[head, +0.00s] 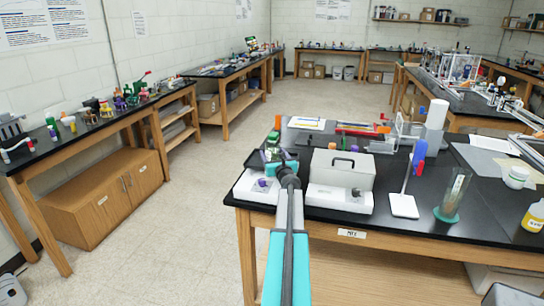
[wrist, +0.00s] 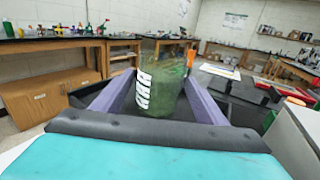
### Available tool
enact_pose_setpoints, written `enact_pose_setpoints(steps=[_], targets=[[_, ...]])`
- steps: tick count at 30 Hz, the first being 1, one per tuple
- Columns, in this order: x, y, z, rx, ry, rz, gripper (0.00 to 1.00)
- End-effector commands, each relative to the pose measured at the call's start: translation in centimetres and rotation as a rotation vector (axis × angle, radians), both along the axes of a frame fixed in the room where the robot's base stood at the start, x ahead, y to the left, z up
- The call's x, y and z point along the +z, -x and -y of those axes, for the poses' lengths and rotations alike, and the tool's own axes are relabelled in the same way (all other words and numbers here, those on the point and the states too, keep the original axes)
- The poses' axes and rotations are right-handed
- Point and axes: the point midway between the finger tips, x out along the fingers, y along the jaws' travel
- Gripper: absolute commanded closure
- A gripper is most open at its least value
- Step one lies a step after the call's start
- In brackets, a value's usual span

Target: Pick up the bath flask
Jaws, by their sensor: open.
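The bath flask is a clear green glass vessel with white print, and it stands between my fingers in the wrist view (wrist: 162,92). In the head view a green part of it (head: 272,153) shows just beyond my gripper (head: 276,160), partly covered by it. It stands in a dark, open bath on a white base (head: 252,190). In the wrist view my gripper (wrist: 160,80) has its two purple fingers spread, one on each side of the flask. Whether either finger touches the glass is not clear.
A white box with a handle (head: 340,172) stands close to the right of the bath. Further right are a stand with a blue and red clamp (head: 405,205), a tall glass cylinder (head: 453,195) and a yellow bottle (head: 534,216). The floor left of the bench is clear.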

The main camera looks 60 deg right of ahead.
Motion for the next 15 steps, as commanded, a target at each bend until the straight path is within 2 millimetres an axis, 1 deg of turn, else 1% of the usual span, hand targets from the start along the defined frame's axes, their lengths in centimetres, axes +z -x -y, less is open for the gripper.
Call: enact_pose_setpoints(steps=[5, 6, 11, 12, 15], targets=[[0.01, 0.03, 0.02, 0.000, 0.000, 0.000, 0.33], [0.01, 0.04, 0.03, 0.000, 0.000, 0.000, 0.35], [0.00, 0.06, 0.04, -0.001, 0.000, 0.000, 0.62], [0.00, 0.06, 0.04, -0.001, 0.000, 0.000, 0.69], [0.03, 0.07, 0.05, -0.001, 0.000, 0.000, 0.83]])
